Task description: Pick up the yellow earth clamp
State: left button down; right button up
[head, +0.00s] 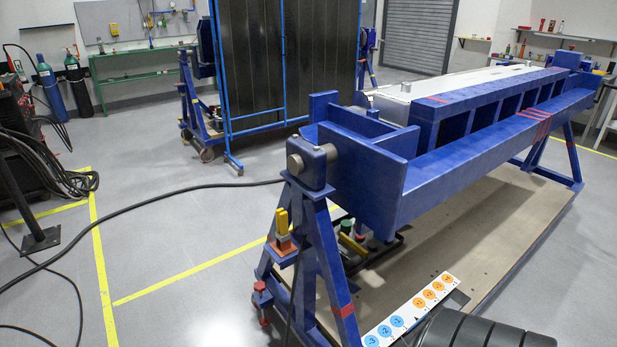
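A yellow upright piece (283,221), which looks like the earth clamp, sits at the near end stand of the blue rotary jig (432,185). It is just left of the stand's leg, above a small orange-brown block (284,245). It is small in the picture, so I cannot tell whether it grips the block or only rests on it. Neither of my grippers shows in the head view, and nothing is seen touching the yellow piece.
A black cable (150,203) runs across the floor to the jig. Red-topped feet (260,288) stick out at the stand's base. A strip with numbered blue and orange circles (410,312) lies at the front. The grey floor (190,240) left of the stand is mostly clear.

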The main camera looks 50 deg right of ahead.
aim_at(283, 234)
jog(key=z, duration=1.4)
